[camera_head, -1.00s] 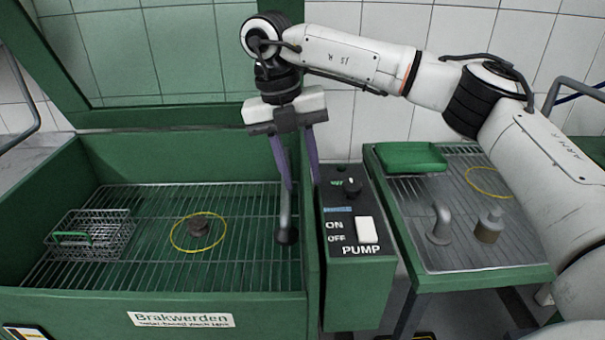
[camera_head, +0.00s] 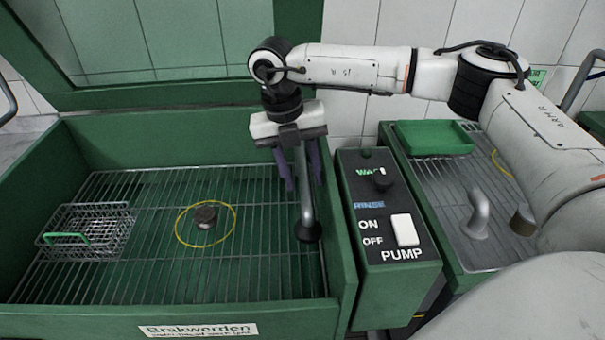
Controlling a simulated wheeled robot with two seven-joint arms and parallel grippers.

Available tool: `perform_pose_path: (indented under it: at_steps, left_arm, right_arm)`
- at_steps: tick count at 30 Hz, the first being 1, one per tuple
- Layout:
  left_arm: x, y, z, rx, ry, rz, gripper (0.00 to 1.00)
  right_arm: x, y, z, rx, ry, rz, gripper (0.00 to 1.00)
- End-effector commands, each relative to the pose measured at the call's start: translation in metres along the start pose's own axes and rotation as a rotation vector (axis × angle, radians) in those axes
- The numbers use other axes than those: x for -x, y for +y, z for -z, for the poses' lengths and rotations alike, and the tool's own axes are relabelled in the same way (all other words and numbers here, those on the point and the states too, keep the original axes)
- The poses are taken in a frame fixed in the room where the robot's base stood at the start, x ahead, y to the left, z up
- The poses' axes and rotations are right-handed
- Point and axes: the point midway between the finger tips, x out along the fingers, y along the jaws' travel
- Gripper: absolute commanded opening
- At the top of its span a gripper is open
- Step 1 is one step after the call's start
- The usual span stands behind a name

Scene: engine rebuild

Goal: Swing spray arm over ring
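The spray arm (camera_head: 305,190) is a grey tube with a dark round nozzle end at the right side of the green wash tank (camera_head: 190,290). A yellow ring (camera_head: 178,222) lies flat on the tank's wire grate, around a small dark round part (camera_head: 206,215). The nozzle end is to the right of the ring, well apart from it. My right gripper (camera_head: 302,183) points down at the spray arm, with its purple fingers spread to either side of the tube in the picture. Contact with the tube cannot be told. My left gripper is not in view.
A wire basket with a green handle (camera_head: 88,232) sits at the tank's left. The pump control box (camera_head: 390,225) stands against the tank's right wall. A drain table with a green tray (camera_head: 430,138) is farther right. The grate between ring and nozzle is clear.

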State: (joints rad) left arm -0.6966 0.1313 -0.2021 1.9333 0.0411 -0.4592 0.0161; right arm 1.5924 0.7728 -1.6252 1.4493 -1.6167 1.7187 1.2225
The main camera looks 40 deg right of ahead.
Motion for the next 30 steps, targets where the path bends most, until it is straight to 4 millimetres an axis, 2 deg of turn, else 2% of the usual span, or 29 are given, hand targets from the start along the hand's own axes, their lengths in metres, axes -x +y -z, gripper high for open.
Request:
perform_pose_path:
  at_steps: [10,15,17,30]
  left_arm:
    - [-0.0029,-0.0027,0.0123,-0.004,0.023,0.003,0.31]
    - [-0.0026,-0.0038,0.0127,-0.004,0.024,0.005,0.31]
    - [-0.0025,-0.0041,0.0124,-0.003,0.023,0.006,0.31]
    - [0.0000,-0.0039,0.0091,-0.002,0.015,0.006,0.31]
  right_arm:
    - [-0.0044,-0.0002,0.0000,0.000,0.000,0.000,0.35]
    - [-0.0042,-0.0002,-0.0001,0.000,-0.001,0.000,0.07]
    - [-0.0041,-0.0002,-0.0001,0.000,-0.001,0.000,0.00]
    - [-0.0020,0.0060,-0.0009,-0.059,0.011,-0.001,0.00]
